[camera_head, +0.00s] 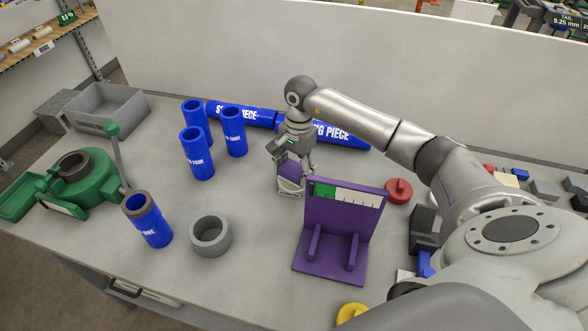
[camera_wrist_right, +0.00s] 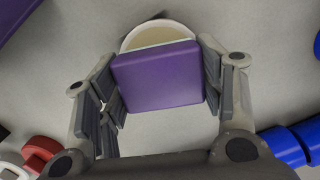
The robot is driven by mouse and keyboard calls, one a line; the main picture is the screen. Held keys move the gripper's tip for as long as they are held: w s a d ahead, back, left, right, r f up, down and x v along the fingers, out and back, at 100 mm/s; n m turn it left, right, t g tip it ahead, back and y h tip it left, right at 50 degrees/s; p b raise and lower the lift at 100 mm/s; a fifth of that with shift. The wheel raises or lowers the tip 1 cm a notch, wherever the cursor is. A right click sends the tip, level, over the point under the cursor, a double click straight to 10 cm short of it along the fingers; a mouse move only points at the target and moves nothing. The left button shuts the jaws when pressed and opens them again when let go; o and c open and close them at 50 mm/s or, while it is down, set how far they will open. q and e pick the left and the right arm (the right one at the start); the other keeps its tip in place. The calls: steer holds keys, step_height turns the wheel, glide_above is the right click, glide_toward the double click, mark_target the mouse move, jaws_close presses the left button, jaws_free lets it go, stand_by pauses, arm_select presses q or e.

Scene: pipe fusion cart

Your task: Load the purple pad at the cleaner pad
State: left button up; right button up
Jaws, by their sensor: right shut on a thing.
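The purple pad (camera_head: 291,169) is between the fingers of my right gripper (camera_head: 293,160), which is shut on it. In the right wrist view the pad (camera_wrist_right: 158,78) shows as a purple square between the two fingers, with a pale edge along its far side. A round white tub with a cream inside (camera_wrist_right: 160,36) lies behind and partly under the pad; in the head view the white tub (camera_head: 290,189) stands on the table just below the pad. I cannot tell whether the pad touches the tub. My left gripper is out of view.
A purple upright stand with a green and white strip (camera_head: 342,212) is right in front of the tub. Blue pipes (camera_head: 197,155) stand to the left, and long blue pieces (camera_head: 240,113) lie behind. A grey ring (camera_head: 210,236) and red knob (camera_head: 398,191) are nearby.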

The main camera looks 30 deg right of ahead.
mark_target(294, 168)
steer(key=shift+s+f, duration=0.15)
stand_by(0.4)
steer(key=shift+r+p, duration=0.45)
steer(key=shift+r, duration=0.45)
steer(key=shift+r+p, duration=1.15)
steer(key=shift+r, duration=1.55)
